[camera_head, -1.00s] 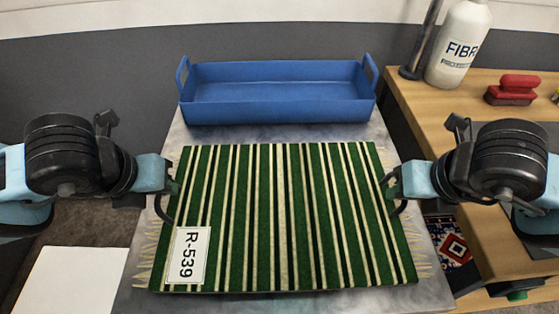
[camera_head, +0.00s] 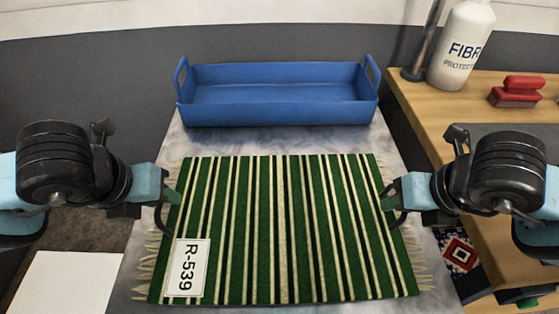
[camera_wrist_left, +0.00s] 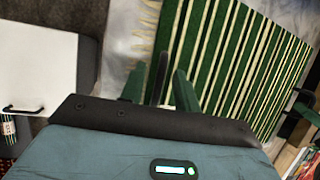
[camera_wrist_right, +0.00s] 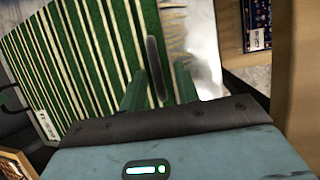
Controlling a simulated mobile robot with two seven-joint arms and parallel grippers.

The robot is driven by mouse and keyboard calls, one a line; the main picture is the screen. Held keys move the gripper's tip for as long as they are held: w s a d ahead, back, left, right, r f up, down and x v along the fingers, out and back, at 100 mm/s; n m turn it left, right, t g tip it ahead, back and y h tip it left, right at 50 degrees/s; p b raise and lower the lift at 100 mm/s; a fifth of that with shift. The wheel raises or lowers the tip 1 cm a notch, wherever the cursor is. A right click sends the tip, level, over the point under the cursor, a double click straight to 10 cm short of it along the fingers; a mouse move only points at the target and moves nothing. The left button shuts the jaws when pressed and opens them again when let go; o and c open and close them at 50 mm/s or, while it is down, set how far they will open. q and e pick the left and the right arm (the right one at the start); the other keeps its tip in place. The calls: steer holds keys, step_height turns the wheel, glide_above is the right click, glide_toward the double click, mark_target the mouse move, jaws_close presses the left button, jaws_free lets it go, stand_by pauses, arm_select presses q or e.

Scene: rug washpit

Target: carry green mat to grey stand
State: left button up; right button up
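The green mat (camera_head: 285,230) has cream and black stripes, fringed sides and a white R-539 label. It is spread flat over a grey marbled surface (camera_head: 345,139); I cannot tell whether it touches it or hangs just above, or whether this surface is the grey stand. My left gripper (camera_head: 168,207) is shut on the mat's left edge and my right gripper (camera_head: 390,205) on its right edge. The mat also shows in the left wrist view (camera_wrist_left: 232,65) and the right wrist view (camera_wrist_right: 85,60). The mat hides most of the surface beneath.
A blue tray (camera_head: 275,112) stands at the far end of the marbled surface. A wooden table (camera_head: 425,95) at the right holds a white bottle (camera_head: 461,45) and red brushes (camera_head: 516,92). A patterned rug (camera_head: 458,252) lies low at right, a white panel (camera_head: 65,282) low at left.

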arm_select(q)
steer(key=v, duration=1.1)
arm_select(e)
steer(key=v, duration=1.2)
